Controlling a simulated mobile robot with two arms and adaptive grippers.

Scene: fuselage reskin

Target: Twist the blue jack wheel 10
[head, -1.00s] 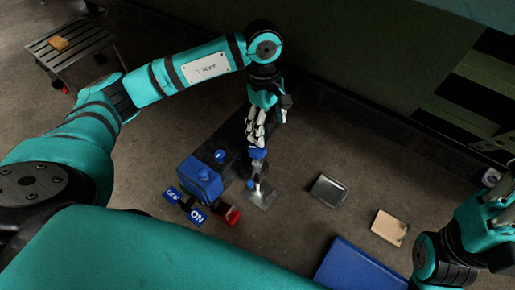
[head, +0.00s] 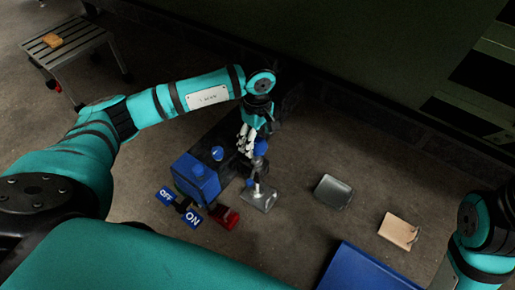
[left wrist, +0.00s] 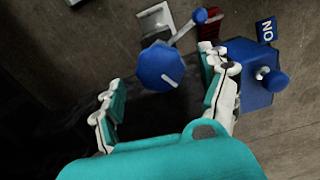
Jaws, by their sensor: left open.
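The blue jack wheel (head: 261,147) tops a small jack that stands on a grey metal plate (head: 262,200). In the left wrist view the wheel (left wrist: 158,66) is a faceted blue disc with a pale line on its face. My left gripper (head: 246,144) is open beside and just above the wheel. In the left wrist view its white fingers (left wrist: 163,74) stand apart, with the wheel between and slightly beyond their tips. I cannot tell whether a finger touches it. A blue knob (left wrist: 200,16) on a thin rod sits by the plate. My right gripper is out of view.
A blue box (head: 196,180) with knobs, OFF/ON signs (head: 192,217) and a red block (head: 225,217) stand left of the jack. A grey tray (head: 333,191), a tan pad (head: 398,231) and a blue panel (head: 362,270) lie right. A dark wall rises behind.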

